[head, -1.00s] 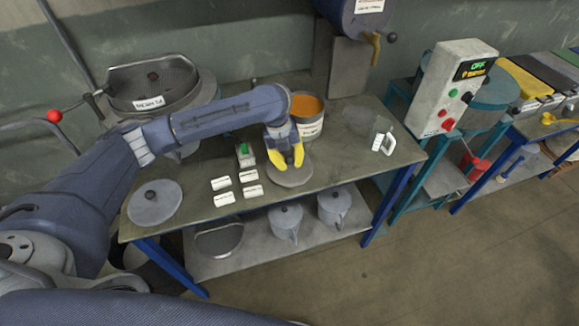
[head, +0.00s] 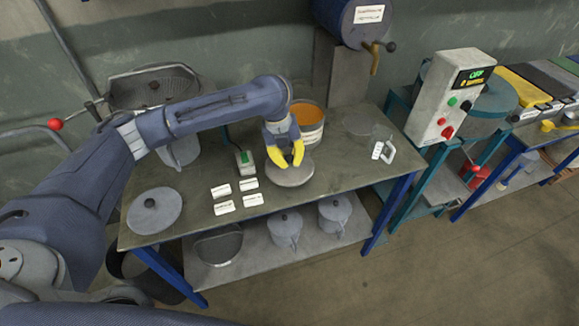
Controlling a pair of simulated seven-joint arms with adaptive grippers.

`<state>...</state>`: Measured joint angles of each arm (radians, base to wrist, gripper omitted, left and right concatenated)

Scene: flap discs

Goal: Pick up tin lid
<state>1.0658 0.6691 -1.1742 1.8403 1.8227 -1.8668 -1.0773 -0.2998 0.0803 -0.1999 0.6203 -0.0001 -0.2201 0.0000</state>
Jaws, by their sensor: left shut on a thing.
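A round grey tin lid (head: 290,176) is at the middle of the workbench, under my left gripper (head: 287,162). My left gripper's yellow fingers are shut on the dark knob at the lid's centre. I cannot tell whether the lid touches the bench or is slightly raised. A second round grey lid (head: 154,212) with a dark knob lies flat at the bench's left end. My right gripper is not in view.
An open tin of orange contents (head: 306,125) stands behind the gripper. A small box with a green switch (head: 245,162), several white labels (head: 223,208) and a clear jug (head: 388,150) are on the bench (head: 340,185). Lidded pots (head: 285,228) stand on the lower shelf.

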